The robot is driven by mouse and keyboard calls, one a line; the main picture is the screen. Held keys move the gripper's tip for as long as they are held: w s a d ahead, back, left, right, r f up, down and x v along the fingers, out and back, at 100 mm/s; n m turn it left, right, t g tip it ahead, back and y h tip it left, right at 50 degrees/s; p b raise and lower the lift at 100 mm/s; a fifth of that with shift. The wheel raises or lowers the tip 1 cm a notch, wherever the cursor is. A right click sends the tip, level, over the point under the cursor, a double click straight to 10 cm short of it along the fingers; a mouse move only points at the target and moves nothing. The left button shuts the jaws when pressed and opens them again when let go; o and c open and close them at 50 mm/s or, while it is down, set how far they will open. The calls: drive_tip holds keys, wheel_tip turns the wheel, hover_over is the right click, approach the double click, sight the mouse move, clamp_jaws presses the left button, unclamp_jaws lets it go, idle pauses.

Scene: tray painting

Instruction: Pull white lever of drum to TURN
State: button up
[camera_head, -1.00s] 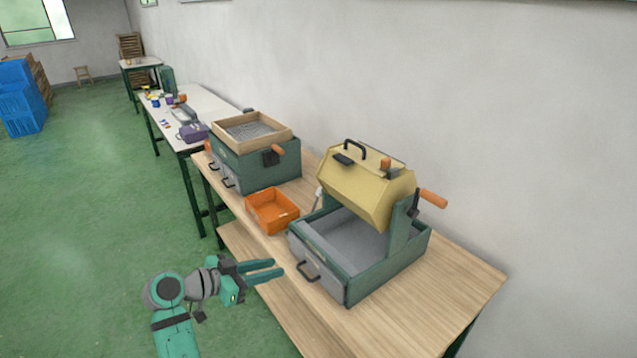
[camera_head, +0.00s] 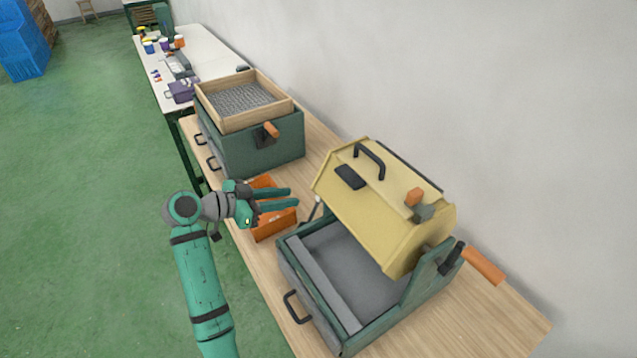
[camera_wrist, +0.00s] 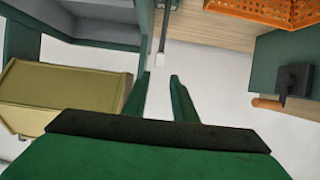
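The yellow drum (camera_head: 375,205) sits tilted in a green frame (camera_head: 425,285) over a grey bin. The white lever (camera_head: 313,209) rises at the drum's left side, thin with a pale tip. My gripper (camera_head: 297,197) is open and empty, its fingers pointing right, just left of the lever in the head view. In the wrist view the lever (camera_wrist: 163,42) hangs from the top edge, its white end just beyond the gap between my fingertips (camera_wrist: 160,77). It appears apart from the fingers. The drum (camera_wrist: 62,95) shows at left there.
An orange tray (camera_head: 272,226) lies partly hidden beneath my gripper. A green box with a wooden sieve (camera_head: 250,150) and an orange-handled crank stands behind it on the wooden table (camera_head: 487,327). The white wall (camera_head: 500,120) is close behind the drum. Open green floor (camera_head: 95,200) lies left.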

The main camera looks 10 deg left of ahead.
hover_over(315, 211)
drive_tip(key=f, duration=0.4)
drive_tip(key=shift+w, duration=0.35)
drive_tip(key=shift+c, duration=0.3)
clamp_jaws()
